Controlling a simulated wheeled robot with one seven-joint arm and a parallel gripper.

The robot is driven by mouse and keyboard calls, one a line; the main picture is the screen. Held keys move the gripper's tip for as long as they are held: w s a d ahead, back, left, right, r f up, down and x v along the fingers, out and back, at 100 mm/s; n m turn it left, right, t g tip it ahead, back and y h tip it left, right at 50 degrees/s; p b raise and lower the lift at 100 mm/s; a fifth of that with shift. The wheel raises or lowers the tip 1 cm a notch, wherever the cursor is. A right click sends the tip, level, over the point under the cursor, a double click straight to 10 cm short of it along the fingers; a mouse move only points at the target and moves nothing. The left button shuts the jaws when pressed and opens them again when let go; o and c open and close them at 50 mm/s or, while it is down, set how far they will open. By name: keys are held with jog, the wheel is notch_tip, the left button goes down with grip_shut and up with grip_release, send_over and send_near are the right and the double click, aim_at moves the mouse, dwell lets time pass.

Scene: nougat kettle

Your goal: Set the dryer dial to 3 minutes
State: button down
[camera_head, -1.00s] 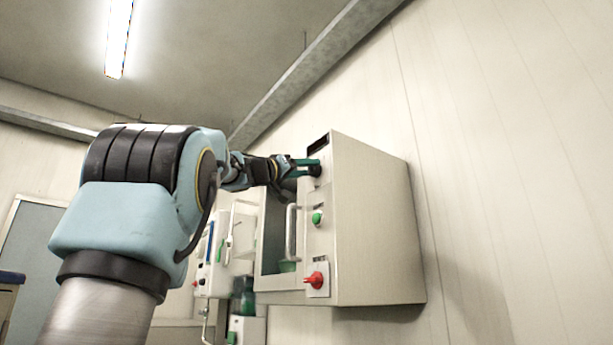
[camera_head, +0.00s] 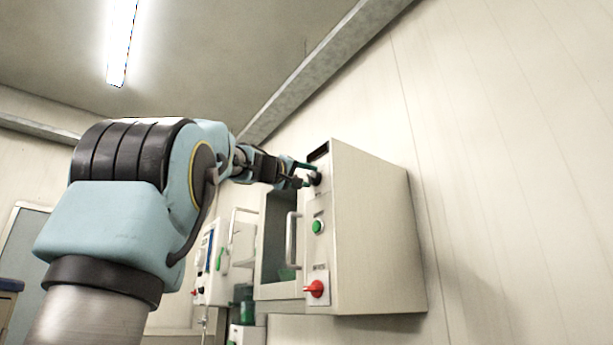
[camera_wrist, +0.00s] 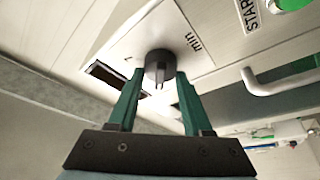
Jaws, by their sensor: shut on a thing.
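The dryer (camera_head: 372,235) is a pale box fixed to the wall on the right in the head view. Its dark round dial (camera_wrist: 159,68) sits on a light plate marked "min" in the wrist view. The dial also shows near the top of the dryer's front in the head view (camera_head: 315,179). My gripper (camera_wrist: 159,78) has its two green fingers on either side of the dial and is shut on it. I cannot read which mark the dial points to. In the head view my gripper (camera_head: 304,176) is at the dryer's upper front.
A green start button (camera_head: 317,227) and a red switch (camera_head: 316,289) are below the dial. A door handle (camera_head: 291,240) stands out left of them. A dark slot (camera_wrist: 105,74) lies beside the dial. Another white machine (camera_head: 215,263) stands further back.

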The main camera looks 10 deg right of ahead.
jog(key=shift+c, duration=1.7)
grip_release()
jog(key=b+v, duration=0.6)
jog(key=v, duration=0.4)
jog(key=shift+s+a+f, duration=0.15)
jog(key=shift+s+a, duration=0.05)
